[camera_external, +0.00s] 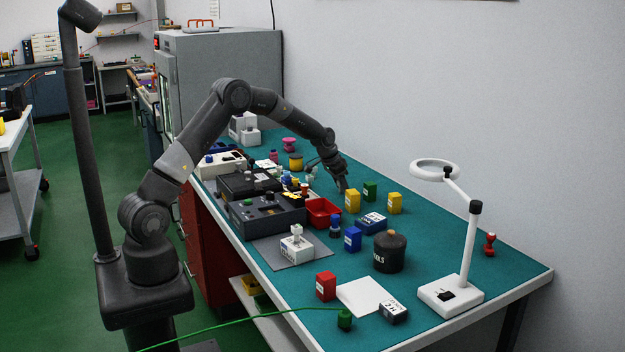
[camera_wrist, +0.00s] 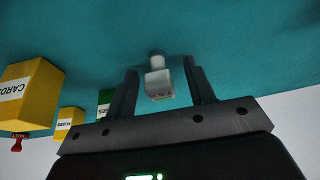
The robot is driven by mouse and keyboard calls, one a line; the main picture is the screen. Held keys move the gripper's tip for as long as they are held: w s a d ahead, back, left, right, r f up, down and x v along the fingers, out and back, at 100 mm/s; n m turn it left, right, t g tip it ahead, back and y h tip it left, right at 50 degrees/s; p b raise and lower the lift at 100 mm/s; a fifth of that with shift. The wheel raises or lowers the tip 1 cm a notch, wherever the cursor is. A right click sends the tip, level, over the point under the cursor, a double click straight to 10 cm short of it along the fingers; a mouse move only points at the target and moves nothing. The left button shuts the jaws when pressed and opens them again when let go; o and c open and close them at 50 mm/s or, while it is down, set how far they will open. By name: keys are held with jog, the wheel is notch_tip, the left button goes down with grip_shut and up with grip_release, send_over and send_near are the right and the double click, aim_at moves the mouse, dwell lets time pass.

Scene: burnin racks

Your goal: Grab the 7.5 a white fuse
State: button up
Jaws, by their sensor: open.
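In the wrist view a small pale, whitish-grey piece (camera_wrist: 158,84) with a rounded end stands out against the teal bench top. It looks like the white fuse, but no rating can be read on it. My gripper (camera_wrist: 160,70) is open, with one dark finger on each side of this piece and a visible gap to each. The fingers do not grip it. In the external view my gripper (camera_external: 341,184) is low over the bench, just behind the yellow box (camera_external: 352,202). The pale piece cannot be made out there.
A red tray (camera_external: 322,213) lies to the left. In the wrist view a yellow box marked CARDS (camera_wrist: 40,88) is at left.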

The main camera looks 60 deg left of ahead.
jog(key=c, duration=1.1)
jog(key=shift+o, duration=0.2)
